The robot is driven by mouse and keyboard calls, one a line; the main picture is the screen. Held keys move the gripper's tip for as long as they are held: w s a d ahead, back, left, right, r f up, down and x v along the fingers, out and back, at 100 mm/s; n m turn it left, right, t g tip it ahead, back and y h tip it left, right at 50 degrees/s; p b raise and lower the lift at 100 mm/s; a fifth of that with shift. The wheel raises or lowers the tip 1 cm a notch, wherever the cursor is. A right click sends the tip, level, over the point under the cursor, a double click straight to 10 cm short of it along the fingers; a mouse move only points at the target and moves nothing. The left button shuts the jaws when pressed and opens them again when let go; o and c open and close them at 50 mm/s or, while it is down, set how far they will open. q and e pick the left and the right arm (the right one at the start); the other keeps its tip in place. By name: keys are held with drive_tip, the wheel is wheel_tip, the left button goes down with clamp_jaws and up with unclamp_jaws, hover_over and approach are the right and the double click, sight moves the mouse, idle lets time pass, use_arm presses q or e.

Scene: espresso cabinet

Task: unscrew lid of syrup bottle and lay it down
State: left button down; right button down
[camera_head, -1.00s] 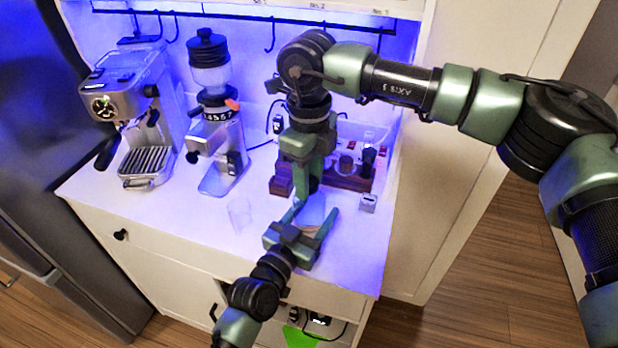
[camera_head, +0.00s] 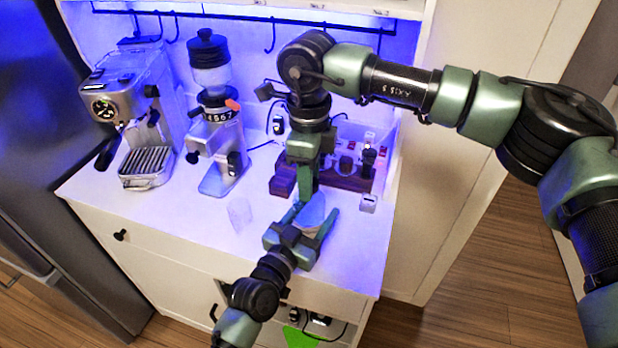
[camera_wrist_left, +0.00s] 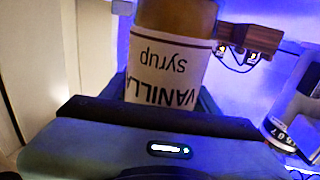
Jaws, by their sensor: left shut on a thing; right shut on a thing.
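The syrup bottle (camera_head: 312,212) stands upright near the front of the white counter. In the left wrist view the bottle (camera_wrist_left: 166,68) shows an amber body and a white label reading "VANILLA syrup", upside down. My left gripper (camera_head: 315,213) comes from the front and is shut on the bottle's body, one finger on each side. My right gripper (camera_head: 308,188) points down from above and is shut at the bottle's top, where the lid is. The lid is hidden by its fingers, so I cannot see whether it is loose.
A wooden holder (camera_head: 352,182) with small tools stands behind the bottle. A small white box (camera_head: 368,203) is to its right and a clear glass (camera_head: 240,213) to its left. The grinder (camera_head: 215,135) and espresso machine (camera_head: 130,110) stand further left. The counter's front left is clear.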

idle(0.3)
drive_tip(key=c, duration=1)
unclamp_jaws()
drive_tip(key=shift+o, duration=0.2)
